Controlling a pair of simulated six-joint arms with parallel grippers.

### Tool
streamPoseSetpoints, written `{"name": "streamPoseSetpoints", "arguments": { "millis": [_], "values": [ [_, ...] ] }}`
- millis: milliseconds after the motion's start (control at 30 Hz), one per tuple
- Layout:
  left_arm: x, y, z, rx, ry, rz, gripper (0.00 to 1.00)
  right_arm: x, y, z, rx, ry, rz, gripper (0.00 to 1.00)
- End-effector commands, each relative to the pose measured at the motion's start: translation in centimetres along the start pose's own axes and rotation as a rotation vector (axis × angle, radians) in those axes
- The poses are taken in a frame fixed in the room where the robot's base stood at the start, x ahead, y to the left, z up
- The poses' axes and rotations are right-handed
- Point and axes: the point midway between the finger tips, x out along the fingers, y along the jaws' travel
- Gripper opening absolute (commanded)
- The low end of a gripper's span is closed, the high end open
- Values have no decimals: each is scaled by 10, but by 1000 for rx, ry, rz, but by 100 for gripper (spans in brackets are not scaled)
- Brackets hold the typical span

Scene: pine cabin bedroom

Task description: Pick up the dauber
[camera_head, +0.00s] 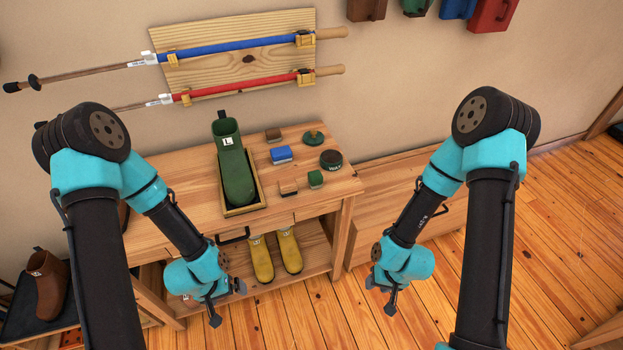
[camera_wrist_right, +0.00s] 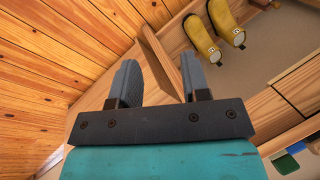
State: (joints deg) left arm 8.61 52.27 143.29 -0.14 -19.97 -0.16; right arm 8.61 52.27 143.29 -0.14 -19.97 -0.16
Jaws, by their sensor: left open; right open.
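A small green round piece with a knob on top (camera_head: 314,137), which looks like the dauber, stands at the back right of the wooden bench top (camera_head: 185,185). My left gripper (camera_head: 228,303) is open and empty in front of the bench, low and to the left of the piece. My right gripper (camera_head: 380,297) is open and empty in front of the bench, low and to the right. Its two fingers (camera_wrist_right: 160,82) show in the right wrist view with nothing between them.
Near it are a dark round tin (camera_head: 331,159), a blue brush (camera_head: 281,154), a brown brush (camera_head: 274,134), a tan brush (camera_head: 288,187) and a green block (camera_head: 316,179). Yellow boots (camera_head: 289,250) are below.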

Motion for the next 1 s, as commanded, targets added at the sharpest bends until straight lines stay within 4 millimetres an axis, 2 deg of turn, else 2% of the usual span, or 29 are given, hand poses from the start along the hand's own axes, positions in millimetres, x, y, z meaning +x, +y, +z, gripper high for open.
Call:
{"name": "streamPoseSetpoints", "arguments": {
  "millis": [467, 800, 1000],
  "values": [
    [0, 0, 0, 0, 0, 0, 100, 0, 0, 0, 0, 0, 0, 43],
    [0, 0, 0, 0, 0, 0, 100, 0, 0, 0, 0, 0, 0, 75],
    [0, 0, 0, 0, 0, 0, 100, 0, 0, 0, 0, 0, 0, 77]
  ]
}}
